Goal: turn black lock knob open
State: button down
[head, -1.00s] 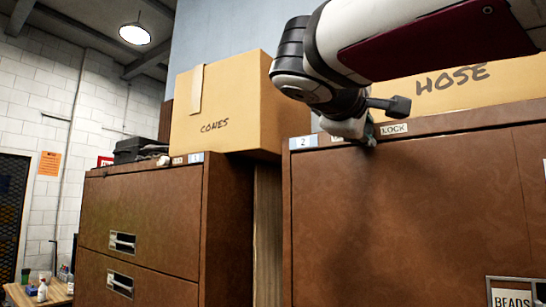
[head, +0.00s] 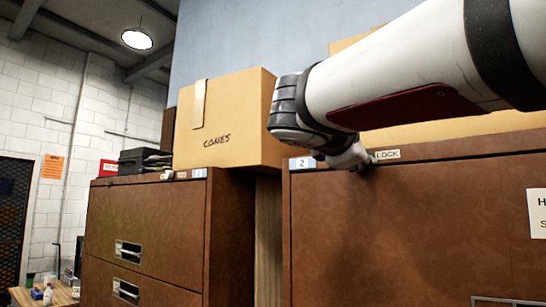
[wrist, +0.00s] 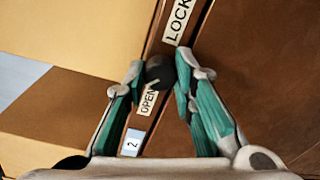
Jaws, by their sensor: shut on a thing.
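The black lock knob (wrist: 159,70) shows in the wrist view on the top rail of the brown cabinet (head: 420,210). It sits between an OPEN label (wrist: 149,101) and a LOCK label (wrist: 178,20); the LOCK label also shows in the head view (head: 387,154). My gripper (wrist: 160,72) has its two green-padded fingers shut on the knob, one on each side. In the head view my gripper (head: 360,160) is at the cabinet's top edge, just left of the LOCK label, and the knob is hidden there. The knob's exact turn is hard to tell.
A CONES box (head: 225,120) stands on the left cabinet (head: 145,235), and another box (head: 460,130) is behind my arm. A number 2 label (head: 302,163) marks the right cabinet's corner. A black case (head: 143,161) lies at the far left.

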jog(key=shift+f, duration=0.15)
jog(key=c, duration=1.3)
grip_release()
jog(key=shift+c, duration=0.2)
jog(key=v, duration=1.2)
